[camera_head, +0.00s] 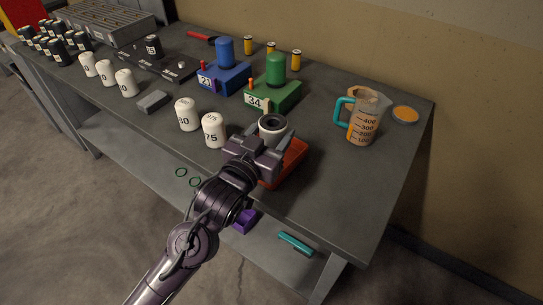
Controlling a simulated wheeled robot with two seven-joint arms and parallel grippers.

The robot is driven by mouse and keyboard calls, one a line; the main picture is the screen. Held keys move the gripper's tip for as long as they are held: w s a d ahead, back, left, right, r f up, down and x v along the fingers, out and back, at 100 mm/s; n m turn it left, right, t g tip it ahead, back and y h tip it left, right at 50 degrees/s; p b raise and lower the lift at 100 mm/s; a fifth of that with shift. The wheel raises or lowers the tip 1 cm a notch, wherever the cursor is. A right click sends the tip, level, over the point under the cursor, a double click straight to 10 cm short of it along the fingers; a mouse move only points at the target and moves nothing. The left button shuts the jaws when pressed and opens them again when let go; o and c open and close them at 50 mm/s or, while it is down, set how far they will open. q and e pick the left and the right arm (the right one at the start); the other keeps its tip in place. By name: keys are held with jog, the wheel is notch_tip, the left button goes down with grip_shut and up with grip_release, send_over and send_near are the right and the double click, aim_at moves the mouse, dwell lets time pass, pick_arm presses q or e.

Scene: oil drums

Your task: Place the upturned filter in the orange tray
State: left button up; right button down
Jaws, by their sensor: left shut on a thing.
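My left gripper (262,141) is shut on a white filter (272,133). The filter's open ring end with a dark centre faces up, and its lower part is hidden behind the gripper. The orange tray (293,161) lies on the table right beside and partly behind the gripper, so its left part is hidden. The filter is at the tray's upper left in the picture. I cannot tell whether it touches the tray or is held above it. My right gripper is not in view.
White numbered filters (213,131) stand left of the gripper. Behind are a green fixture (273,93) and a blue fixture (224,76). A measuring jug (363,125) with a teal handle stands right. The table's right front is clear.

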aim_at(272, 145)
pick_arm(q)
notch_tip(272, 145, down, 3)
jog(key=shift+f, duration=0.15)
notch_tip(272, 145, down, 4)
jog(key=shift+r, duration=0.25)
jog(key=shift+f, duration=0.4)
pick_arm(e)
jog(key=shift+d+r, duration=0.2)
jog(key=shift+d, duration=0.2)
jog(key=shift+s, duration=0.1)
pick_arm(q)
jog(key=o, duration=1.3)
jog(key=shift+f, duration=0.15)
jog(key=b+v, duration=0.1)
jog(key=v, duration=1.1)
jog(key=shift+b, duration=0.3)
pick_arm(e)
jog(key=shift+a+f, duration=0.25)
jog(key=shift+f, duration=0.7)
